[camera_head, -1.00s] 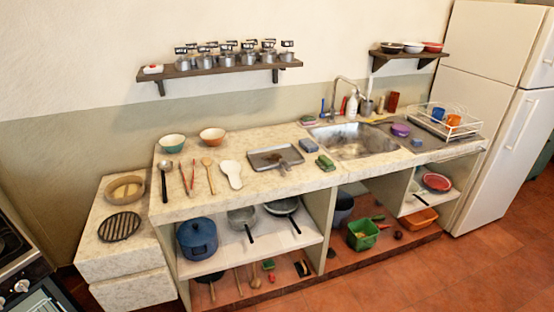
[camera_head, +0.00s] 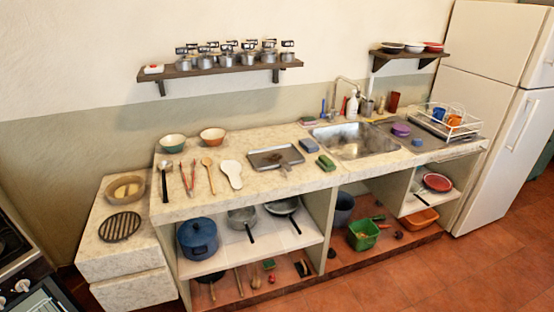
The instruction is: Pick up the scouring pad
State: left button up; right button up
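A green block (camera_head: 326,162), which looks like a scouring pad or sponge, lies flat near the front edge of the stone counter (camera_head: 245,196), left of the sink. A blue-grey block (camera_head: 309,146) of similar size lies just behind it, and a small item with green and red (camera_head: 307,120) lies farther back. I cannot tell for certain which one is the scouring pad. Neither of my grippers is in view.
The metal sink (camera_head: 355,142) is to the right, with a dish rack (camera_head: 462,127) beyond it. A metal tray (camera_head: 262,167) lies to the left. Shelves below hold a blue pot (camera_head: 197,240) and a green bin (camera_head: 363,236). The tiled floor (camera_head: 420,280) in front is clear.

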aim_at(324, 162)
jog(key=i+l+u, duration=0.65)
jog(key=l, duration=0.35)
jog(key=i+l+u, duration=0.2)
jog(key=i+l, duration=0.15)
jog(key=i+l+u, duration=0.25)
jog(key=l, duration=0.25)
jog(key=k+j, duration=0.05)
jog(key=k, duration=0.05)
